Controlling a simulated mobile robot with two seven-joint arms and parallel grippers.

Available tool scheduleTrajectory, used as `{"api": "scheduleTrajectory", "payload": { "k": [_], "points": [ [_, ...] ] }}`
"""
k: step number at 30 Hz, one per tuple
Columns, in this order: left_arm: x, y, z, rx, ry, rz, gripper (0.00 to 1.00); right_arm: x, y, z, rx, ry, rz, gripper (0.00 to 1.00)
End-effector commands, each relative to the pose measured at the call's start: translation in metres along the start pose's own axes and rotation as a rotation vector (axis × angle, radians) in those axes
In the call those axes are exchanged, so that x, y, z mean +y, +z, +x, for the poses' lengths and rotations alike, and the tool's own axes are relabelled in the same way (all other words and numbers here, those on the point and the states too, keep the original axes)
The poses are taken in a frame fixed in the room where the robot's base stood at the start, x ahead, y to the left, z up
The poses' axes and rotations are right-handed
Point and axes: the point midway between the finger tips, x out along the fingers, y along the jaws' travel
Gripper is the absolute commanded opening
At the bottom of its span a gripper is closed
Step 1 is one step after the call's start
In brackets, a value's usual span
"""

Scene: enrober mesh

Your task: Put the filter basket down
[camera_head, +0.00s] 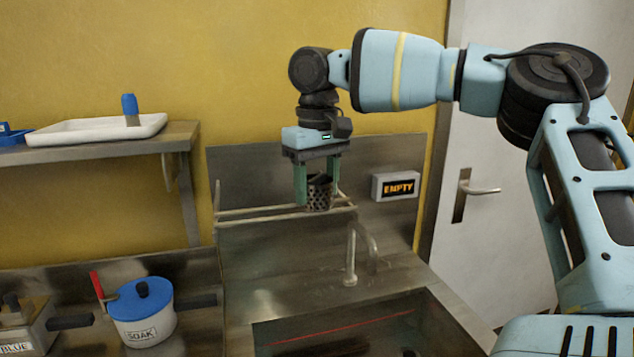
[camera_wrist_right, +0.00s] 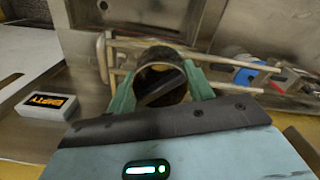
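The filter basket (camera_head: 319,195) is a small dark perforated metal cup, upright between the green fingers of my right gripper (camera_head: 317,183). In the right wrist view, the fingers (camera_wrist_right: 160,92) press against both sides of the round basket (camera_wrist_right: 152,76), with a dark bar across its opening. Its lower part is level with the pale rails of a rack (camera_head: 250,212) on the metal splashback. I cannot tell whether it touches the rails. My left gripper is not in view.
An EMPTY sign box (camera_head: 396,185) is right of the rack. Below are a faucet (camera_head: 351,262) and a sink (camera_head: 350,330). A blue-lidded SOAK pot (camera_head: 143,330) stands at lower left. A shelf (camera_head: 110,146) holds a white tray (camera_head: 60,137). A door (camera_head: 510,130) is at right.

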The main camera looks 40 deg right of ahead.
Motion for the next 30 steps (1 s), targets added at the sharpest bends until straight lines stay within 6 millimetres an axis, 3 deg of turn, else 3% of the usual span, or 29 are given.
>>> {"api": "scheduleTrajectory", "payload": {
  "k": [5,17,30],
  "points": [
    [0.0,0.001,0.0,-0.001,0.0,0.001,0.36,0.0,0.0,-0.001,0.0,0.0,0.0,0.73],
    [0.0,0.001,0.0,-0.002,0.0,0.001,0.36,0.0,-0.001,-0.01,0.003,-0.001,0.002,0.73],
    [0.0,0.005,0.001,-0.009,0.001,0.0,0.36,0.0,-0.001,-0.092,0.004,0.0,0.002,0.73]
  ]
}}
